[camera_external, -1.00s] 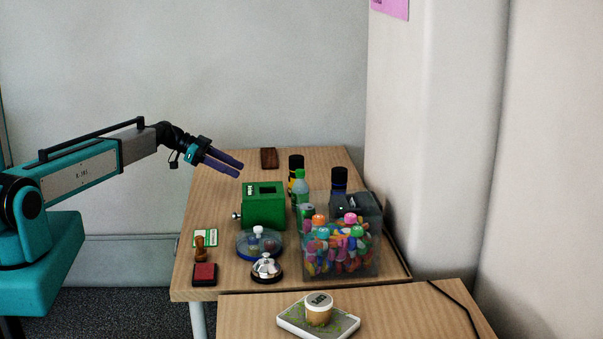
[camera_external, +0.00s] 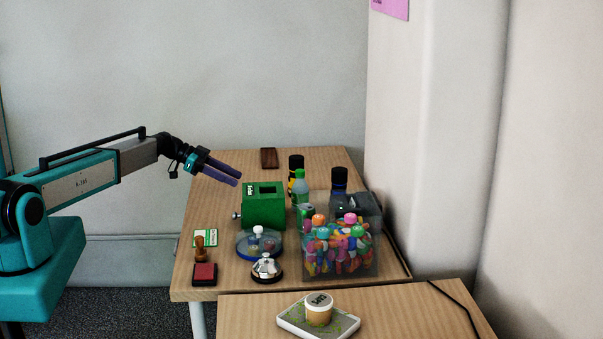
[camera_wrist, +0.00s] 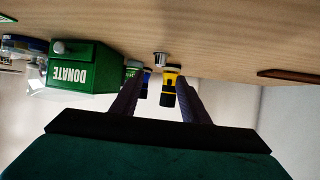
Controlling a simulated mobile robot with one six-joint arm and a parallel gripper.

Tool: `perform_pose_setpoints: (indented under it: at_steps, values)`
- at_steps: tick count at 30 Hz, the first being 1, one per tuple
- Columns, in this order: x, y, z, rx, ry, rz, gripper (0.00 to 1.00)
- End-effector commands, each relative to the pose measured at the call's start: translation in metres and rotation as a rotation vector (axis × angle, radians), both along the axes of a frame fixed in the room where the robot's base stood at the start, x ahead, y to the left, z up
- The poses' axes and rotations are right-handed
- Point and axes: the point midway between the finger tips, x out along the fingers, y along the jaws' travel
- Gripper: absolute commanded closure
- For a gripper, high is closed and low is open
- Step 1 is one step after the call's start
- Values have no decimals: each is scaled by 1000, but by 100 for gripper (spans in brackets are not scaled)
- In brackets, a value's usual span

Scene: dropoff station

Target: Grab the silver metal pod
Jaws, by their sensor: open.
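A small silver cylinder (camera_wrist: 160,59), likely the silver metal pod, stands on the table in the wrist view, just beside a yellow-and-black bottle. In the external view I cannot make it out. The silver cylinder shows beyond the fingertips, roughly in line with the gap.
The green donation box (camera_external: 264,206) stands close to the gripper. A yellow-and-black bottle (camera_wrist: 170,86), a green bottle (camera_external: 300,188) and a dark blue bottle (camera_external: 339,182) stand behind it. A clear bin of colourful pieces (camera_external: 340,250) is at the right. The far left tabletop is clear.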

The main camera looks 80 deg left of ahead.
Motion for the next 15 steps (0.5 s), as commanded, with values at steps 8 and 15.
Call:
perform_pose_setpoints:
  at_steps: [8,15]
  values:
    - [36,-7,-16,0,0,-2,59]
    - [50,-10,-24,1,0,0,59]
